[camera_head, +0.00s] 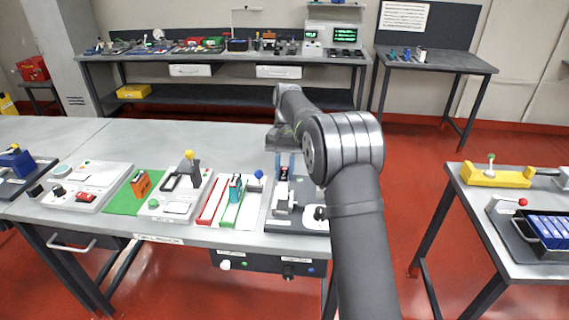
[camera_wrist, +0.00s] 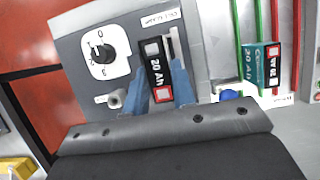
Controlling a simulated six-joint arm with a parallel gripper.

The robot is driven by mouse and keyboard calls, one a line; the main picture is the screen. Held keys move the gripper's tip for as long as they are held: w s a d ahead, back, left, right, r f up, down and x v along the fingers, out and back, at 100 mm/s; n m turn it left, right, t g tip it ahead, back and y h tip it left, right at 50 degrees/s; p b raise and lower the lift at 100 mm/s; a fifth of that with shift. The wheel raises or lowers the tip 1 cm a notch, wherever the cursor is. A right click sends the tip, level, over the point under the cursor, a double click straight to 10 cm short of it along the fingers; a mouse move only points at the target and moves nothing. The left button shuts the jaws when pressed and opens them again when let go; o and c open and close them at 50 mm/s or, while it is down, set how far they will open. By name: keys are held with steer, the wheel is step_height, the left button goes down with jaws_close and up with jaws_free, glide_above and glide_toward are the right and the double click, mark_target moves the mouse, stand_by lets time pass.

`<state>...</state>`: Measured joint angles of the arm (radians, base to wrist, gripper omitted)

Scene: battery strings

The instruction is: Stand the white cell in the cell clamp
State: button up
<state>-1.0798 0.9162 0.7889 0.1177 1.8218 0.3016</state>
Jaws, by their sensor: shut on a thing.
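My gripper (camera_wrist: 160,92) has its two blue fingers shut on the white cell (camera_wrist: 156,68), with its black "20 Ah" top facing the wrist camera. The cell's lower body is mostly hidden. The cell clamp (camera_wrist: 200,25) is the grey plate with a dial and a label; the cell is over it, beside a metal jaw (camera_wrist: 176,48). I cannot tell whether the cell touches the plate. In the head view, my gripper (camera_head: 284,166) is over the back of the clamp plate (camera_head: 285,224), and the arm covers its right side.
A teal cell (camera_wrist: 262,66) stands in the green-edged channel to the right in the wrist view. A blue knob (camera_head: 259,174) stands beside that channel. An orange block (camera_head: 141,184) on a green mat is further left.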

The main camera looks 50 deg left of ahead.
steer(key=shift+f, duration=2.5)
steer(key=shift+f, duration=0.15)
steer(key=o, duration=1.1)
steer(key=shift+c, duration=0.2)
steer(key=v, duration=0.7)
steer(key=x, duration=0.7)
steer(key=shift+r, duration=0.8)
